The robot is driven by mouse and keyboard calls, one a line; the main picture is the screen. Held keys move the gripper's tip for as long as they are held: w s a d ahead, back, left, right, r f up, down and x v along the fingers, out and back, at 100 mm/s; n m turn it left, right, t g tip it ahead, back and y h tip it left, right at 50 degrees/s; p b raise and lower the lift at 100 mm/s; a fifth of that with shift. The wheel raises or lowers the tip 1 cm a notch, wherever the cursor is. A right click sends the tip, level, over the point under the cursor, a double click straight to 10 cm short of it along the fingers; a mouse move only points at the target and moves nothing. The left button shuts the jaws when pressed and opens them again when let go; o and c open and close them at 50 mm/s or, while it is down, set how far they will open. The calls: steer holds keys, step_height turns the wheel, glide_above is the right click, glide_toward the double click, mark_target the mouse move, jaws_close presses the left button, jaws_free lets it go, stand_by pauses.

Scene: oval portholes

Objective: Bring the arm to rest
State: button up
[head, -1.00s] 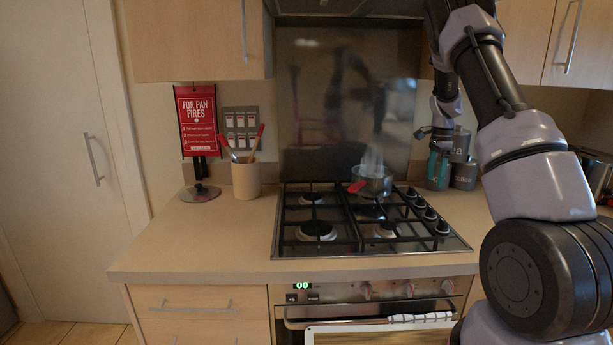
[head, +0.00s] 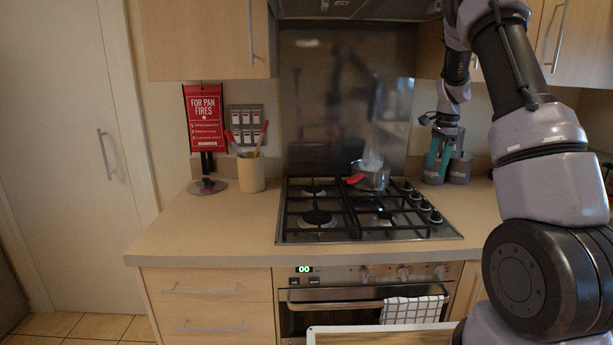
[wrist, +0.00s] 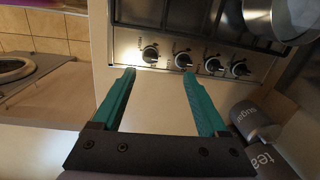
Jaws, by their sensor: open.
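My gripper (head: 438,158) is at the right of the hob, in front of the grey canisters. In the wrist view its two green fingers (wrist: 158,100) are spread apart with nothing between them. Beyond the fingertips are the hob's black knobs (wrist: 183,60). My arm reaches in from the right side of the head view and bends down to the gripper.
A saucepan with a red handle (head: 372,176) stands on the back right of the hob (head: 350,222). Grey canisters (head: 460,170) are close beside my gripper; one shows in the wrist view (wrist: 255,122). A utensil pot (head: 251,172) stands left. The left counter is mostly clear.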

steer(key=s+a+r+n+t+y, duration=0.1)
steer(key=s+a+r+n+t, duration=0.15)
steer(key=s+a+r, duration=0.45)
steer(key=s+a+r+n+t+y, duration=0.1)
steer(key=s+a+r+n, duration=0.2)
steer(key=s+r, duration=0.65)
steer(key=s+a+r+n+t, duration=0.1)
steer(key=s+a+r+n, duration=0.1)
steer(key=s, duration=0.7)
steer(key=s+a+r+n+t, duration=0.1)
steer(key=s+a+n, duration=0.3)
steer(key=s, duration=0.5)
steer(key=shift+s+a+r+n+t, duration=0.25)
steer(key=shift+s+r+n+t, duration=0.1)
steer(key=shift+n+t, duration=0.25)
